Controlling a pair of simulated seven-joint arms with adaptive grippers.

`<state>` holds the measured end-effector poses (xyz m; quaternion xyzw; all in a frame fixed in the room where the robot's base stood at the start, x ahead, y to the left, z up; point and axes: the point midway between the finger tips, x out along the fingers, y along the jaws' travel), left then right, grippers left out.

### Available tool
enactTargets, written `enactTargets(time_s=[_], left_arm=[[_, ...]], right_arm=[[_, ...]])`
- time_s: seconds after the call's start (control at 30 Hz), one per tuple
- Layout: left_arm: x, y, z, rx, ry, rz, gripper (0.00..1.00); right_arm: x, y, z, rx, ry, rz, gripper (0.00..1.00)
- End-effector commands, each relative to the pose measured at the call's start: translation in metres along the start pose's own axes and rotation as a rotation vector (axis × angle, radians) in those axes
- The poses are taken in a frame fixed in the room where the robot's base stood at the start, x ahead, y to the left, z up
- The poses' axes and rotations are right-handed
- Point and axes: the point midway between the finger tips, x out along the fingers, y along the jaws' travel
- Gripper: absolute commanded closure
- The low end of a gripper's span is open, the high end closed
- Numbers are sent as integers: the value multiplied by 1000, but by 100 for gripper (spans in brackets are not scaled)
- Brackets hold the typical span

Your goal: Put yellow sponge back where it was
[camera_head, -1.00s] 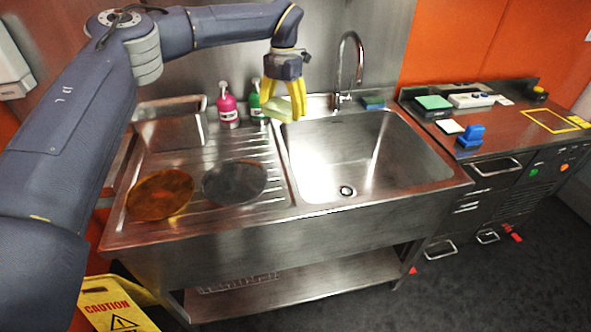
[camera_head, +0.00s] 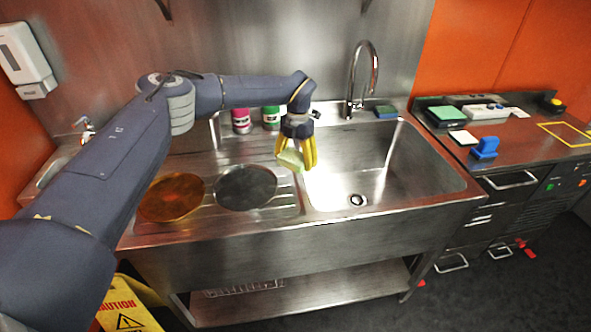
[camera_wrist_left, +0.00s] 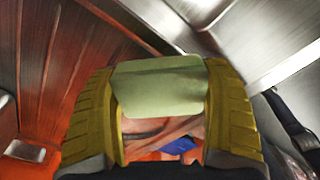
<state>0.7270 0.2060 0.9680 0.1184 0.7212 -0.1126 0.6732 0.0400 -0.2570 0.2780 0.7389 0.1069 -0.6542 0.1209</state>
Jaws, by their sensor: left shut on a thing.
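The yellow sponge (camera_head: 290,160), pale yellow-green, is between the yellow fingers of my left gripper (camera_head: 298,156). The gripper is shut on it and holds it over the edge between the drainboard and the sink basin (camera_head: 345,165). In the left wrist view the sponge (camera_wrist_left: 160,86) spans the gap between the two ridged fingers (camera_wrist_left: 160,110). Its exact height above the metal is hard to tell. My right gripper is not in view.
A pink bottle (camera_head: 241,120) and a green bottle (camera_head: 271,117) stand behind the drainboard. Copper (camera_head: 172,197) and grey (camera_head: 246,187) discs lie on it. The faucet (camera_head: 364,75) rises behind the basin, with a dark green-topped sponge (camera_head: 386,111) beside it. A counter with a blue object (camera_head: 484,146) is right.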

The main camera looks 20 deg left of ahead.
Motion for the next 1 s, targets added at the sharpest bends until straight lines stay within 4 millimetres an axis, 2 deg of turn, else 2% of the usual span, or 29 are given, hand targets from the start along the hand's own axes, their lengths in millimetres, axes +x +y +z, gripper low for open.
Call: enactTargets(time_s=[0.17,0.5,1.0], left_arm=[[6,0,0,0,0,0,42],[42,0,3,1,0,0,42],[49,0,3,0,0,0,42]], right_arm=[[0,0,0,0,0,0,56],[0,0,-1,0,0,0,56],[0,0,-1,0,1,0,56]])
